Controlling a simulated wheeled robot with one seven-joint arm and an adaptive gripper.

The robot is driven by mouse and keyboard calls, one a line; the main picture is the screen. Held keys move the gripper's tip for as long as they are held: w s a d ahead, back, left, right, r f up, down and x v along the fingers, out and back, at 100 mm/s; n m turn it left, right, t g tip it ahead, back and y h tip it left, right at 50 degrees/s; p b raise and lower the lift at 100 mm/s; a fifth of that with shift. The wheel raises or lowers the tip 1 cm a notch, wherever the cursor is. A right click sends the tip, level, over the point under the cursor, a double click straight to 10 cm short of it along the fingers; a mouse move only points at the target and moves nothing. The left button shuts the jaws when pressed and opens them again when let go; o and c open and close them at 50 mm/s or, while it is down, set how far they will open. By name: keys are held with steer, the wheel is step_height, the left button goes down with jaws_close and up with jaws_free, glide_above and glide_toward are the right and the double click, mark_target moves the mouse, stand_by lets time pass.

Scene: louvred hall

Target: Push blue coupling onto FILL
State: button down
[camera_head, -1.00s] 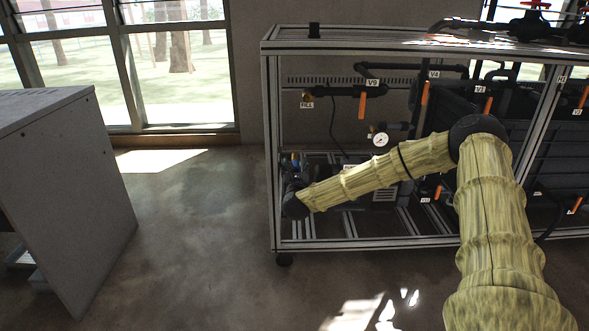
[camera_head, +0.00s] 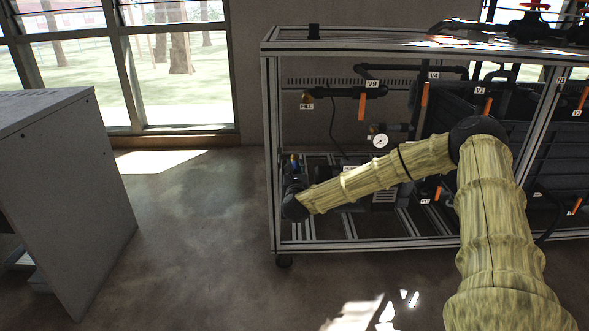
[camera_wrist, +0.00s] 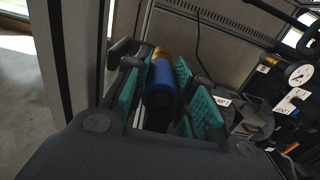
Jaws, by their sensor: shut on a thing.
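The blue coupling (camera_wrist: 161,84) has a brass-coloured end (camera_wrist: 161,53) and lies between the teal pads of my gripper (camera_wrist: 160,80) in the wrist view. The pads are shut on it, with the brass end pointing away from the wrist. In the head view the coupling (camera_head: 296,164) is small and upright at my gripper (camera_head: 293,172), inside the rack's left side. The FILL fitting (camera_head: 309,97) is a brass end on a dark horizontal pipe, with the FILL label below it. It is above my gripper, clearly apart from the coupling.
The rack's left metal post (camera_head: 271,150) stands close beside my gripper. Valve V9 (camera_head: 363,100) has an orange handle on the FILL pipe. A pressure gauge (camera_head: 380,140) is to the right, above my forearm. A grey cabinet (camera_head: 70,190) stands left, with clear floor between.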

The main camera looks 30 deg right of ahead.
mark_target(295, 172)
steer(key=shift+v, duration=3.3)
